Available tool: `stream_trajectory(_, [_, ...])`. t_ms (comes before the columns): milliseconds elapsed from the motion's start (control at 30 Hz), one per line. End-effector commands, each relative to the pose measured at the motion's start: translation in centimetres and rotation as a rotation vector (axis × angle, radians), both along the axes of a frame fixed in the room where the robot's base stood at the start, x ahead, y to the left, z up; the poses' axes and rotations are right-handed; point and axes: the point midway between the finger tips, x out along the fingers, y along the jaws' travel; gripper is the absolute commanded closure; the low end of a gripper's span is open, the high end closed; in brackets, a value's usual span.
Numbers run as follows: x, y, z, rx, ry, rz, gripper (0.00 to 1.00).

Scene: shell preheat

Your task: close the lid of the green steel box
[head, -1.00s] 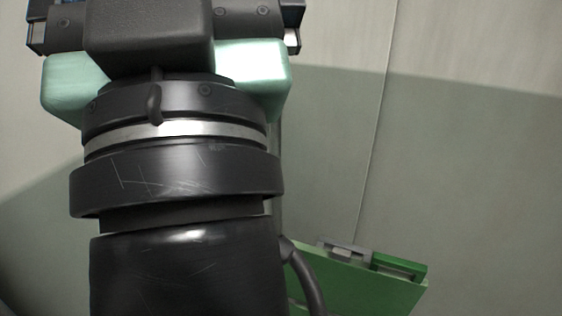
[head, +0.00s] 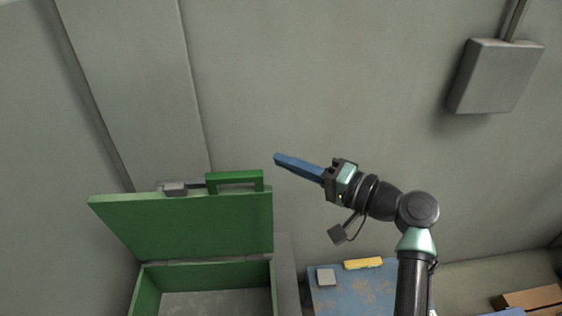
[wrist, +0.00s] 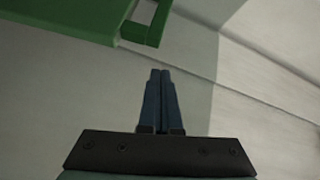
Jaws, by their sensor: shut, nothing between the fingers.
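The green steel box (head: 148,290) stands at the lower left of the head view, its front cut off by the picture's bottom edge. Its lid (head: 190,226) is raised, with a green handle (head: 234,181) and a grey latch (head: 174,188) along the top edge. The part of the inside that shows looks empty. My gripper (head: 277,158) is shut with nothing in it. It is up and to the right of the handle, apart from the lid. In the wrist view the shut fingers (wrist: 160,72) point up the picture, and the green lid (wrist: 70,12) with its handle is at the upper left.
A worn blue surface (head: 345,290) right of the box bears a grey block (head: 325,276) and a yellow object (head: 363,263). A grey wall box (head: 495,75) is at the upper right. Cardboard (head: 530,298) lies at the lower right.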

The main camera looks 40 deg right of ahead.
Motion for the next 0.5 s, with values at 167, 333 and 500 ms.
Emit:
stream_trajectory(167, [-3.9,-2.8,-2.4,0.167,-0.041,0.003,1.0])
stream_trajectory(333, [-3.9,-3.0,-2.4,0.197,-0.055,0.008,1.0])
stream_trajectory(500, [-1.2,-2.2,-2.1,0.195,-0.053,0.01,1.0])
